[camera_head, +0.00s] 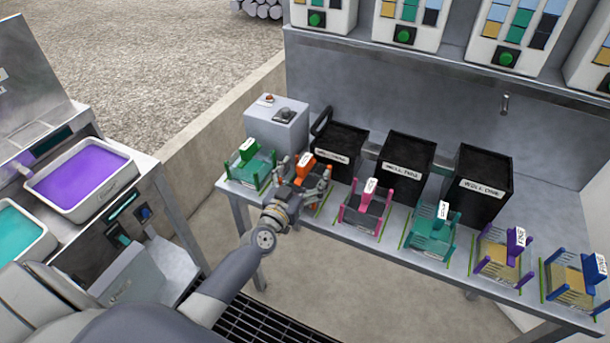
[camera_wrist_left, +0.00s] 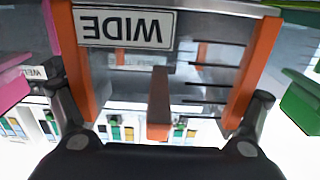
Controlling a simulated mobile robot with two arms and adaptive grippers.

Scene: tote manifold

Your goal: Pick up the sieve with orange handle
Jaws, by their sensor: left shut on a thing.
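The sieve with the orange handle (camera_head: 304,168) is in the row of sieves on the grey bench, between a green one and a pink one. My left gripper (camera_head: 306,176) reaches it from the front and partly covers it. In the left wrist view the sieve's orange uprights (camera_wrist_left: 262,70) and its upside-down "WIDE" label (camera_wrist_left: 124,28) fill the middle. The fingers of the left gripper (camera_wrist_left: 160,108) lie against the two uprights, one on each side, shut on the sieve. I cannot tell whether its base touches the bench. My right gripper is out of view.
The green sieve (camera_head: 247,150) and pink sieve (camera_head: 369,188) stand close on either side. Black bins (camera_head: 407,160) stand behind, beside a grey control box (camera_head: 276,121). More sieves continue right. Trays of purple (camera_head: 82,178) and teal (camera_head: 18,232) material sit at left.

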